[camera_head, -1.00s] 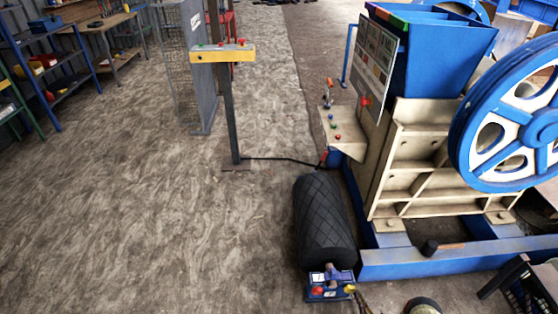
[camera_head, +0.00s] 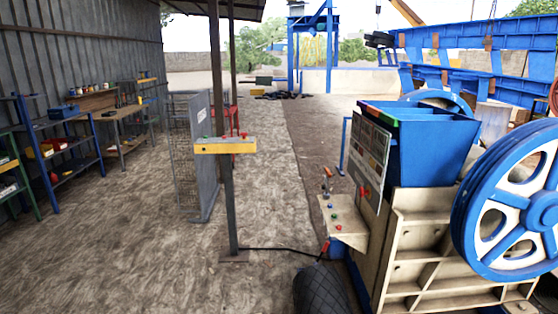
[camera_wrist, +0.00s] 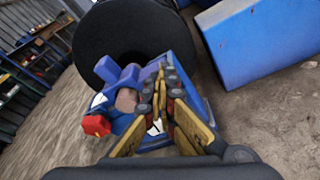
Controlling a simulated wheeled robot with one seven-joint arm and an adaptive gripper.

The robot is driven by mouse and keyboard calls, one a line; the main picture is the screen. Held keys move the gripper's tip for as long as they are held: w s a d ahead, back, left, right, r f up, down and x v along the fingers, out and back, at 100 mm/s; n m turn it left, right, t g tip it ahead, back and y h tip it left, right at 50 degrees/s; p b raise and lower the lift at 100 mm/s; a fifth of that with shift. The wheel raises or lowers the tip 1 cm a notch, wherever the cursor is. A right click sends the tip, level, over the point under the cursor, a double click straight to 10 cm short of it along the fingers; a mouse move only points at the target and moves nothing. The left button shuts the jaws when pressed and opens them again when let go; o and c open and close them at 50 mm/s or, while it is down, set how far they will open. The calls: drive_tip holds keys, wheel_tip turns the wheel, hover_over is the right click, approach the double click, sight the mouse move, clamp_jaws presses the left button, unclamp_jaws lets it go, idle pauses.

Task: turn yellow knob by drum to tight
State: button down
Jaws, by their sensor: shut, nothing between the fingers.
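The black drum (camera_head: 320,292) shows only in part at the bottom edge of the head view. It also fills the top of the wrist view (camera_wrist: 115,40). Beside it in the wrist view is a blue control unit (camera_wrist: 181,40) with a red knob (camera_wrist: 96,124) at its left. My gripper (camera_wrist: 161,80) is shut and empty in front of this unit, with its fingertips together over it. I cannot make out the yellow knob; the fingers hide part of the unit. Whether the fingertips touch anything is unclear.
The crusher (camera_head: 432,140) with its blue wheel (camera_head: 520,222) stands at the right. A post with a yellow control box (camera_head: 225,146) stands left of centre, with a cable running toward the crusher. Shelves (camera_head: 60,150) line the left wall. The floor at left is open.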

drive_tip(key=shift+w+d+f, duration=0.15)
drive_tip(key=shift+w+d, duration=0.2)
drive_tip(key=shift+d, duration=0.15)
idle(0.4)
drive_tip(key=shift+d+r, duration=0.25)
drive_tip(key=s, duration=0.6)
drive_tip(key=shift+s, duration=0.2)
idle(0.4)
